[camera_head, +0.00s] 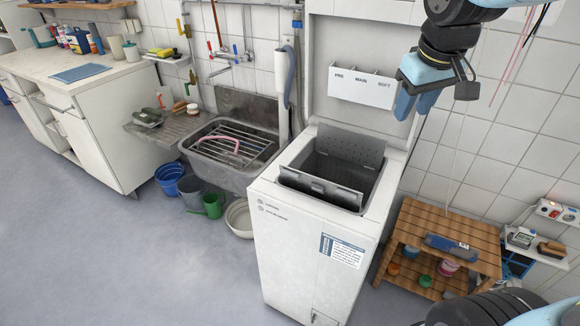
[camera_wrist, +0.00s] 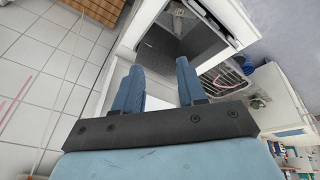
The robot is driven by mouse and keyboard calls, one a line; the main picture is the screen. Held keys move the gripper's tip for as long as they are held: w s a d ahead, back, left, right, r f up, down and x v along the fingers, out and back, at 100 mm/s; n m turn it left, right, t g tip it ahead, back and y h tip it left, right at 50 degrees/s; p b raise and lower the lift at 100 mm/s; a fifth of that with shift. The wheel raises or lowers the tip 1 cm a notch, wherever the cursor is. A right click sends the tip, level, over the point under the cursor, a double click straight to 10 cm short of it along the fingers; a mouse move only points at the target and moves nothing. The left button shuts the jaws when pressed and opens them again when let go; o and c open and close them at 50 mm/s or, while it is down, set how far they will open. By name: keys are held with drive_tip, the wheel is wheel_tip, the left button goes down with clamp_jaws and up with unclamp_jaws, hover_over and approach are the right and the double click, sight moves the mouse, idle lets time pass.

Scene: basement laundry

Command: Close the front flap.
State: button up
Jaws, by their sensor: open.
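The top-loading washing machine (camera_head: 310,245) stands with its lid raised at the back. The front flap (camera_head: 320,188) is a grey metal panel along the near side of the drum opening, tilted up and open. The perforated rear flap (camera_head: 350,146) stands up at the far side. The dark drum interior shows between them. My gripper (camera_head: 413,108) is open and empty, above and to the right of the opening, apart from both flaps. In the wrist view its blue fingers (camera_wrist: 160,72) are spread, with the drum opening (camera_wrist: 180,40) beyond them; I cannot clearly tell the flaps apart there.
A white detergent tray (camera_head: 362,88) is on the raised lid, close left of my gripper. A metal sink (camera_head: 225,165) stands left of the machine. A slatted wooden table (camera_head: 440,228) stands to the right. Buckets (camera_head: 170,180) are on the floor under the sink.

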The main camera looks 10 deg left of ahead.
drive_tip(key=w+a+f+n+g, duration=0.1)
drive_tip(key=w+a+f+n, duration=0.15)
drive_tip(key=a, duration=0.45)
drive_tip(key=w+a+f+n, duration=0.2)
drive_tip(key=w+a+f, duration=0.1)
drive_tip(key=a, duration=0.3)
drive_tip(key=n+g, duration=0.1)
drive_tip(key=n, duration=0.3)
approach(290, 173)
drive_tip(key=shift+h, duration=0.4)
drive_tip(key=f, duration=0.2)
drive_tip(key=w+f, duration=0.1)
drive_tip(key=f, duration=0.5)
drive_tip(key=shift+w+a, duration=0.2)
drive_tip(key=shift+w, duration=0.1)
drive_tip(key=shift+c, duration=0.4)
drive_tip(key=shift+f, duration=0.1)
clamp_jaws()
drive_tip(key=shift+s, duration=0.1)
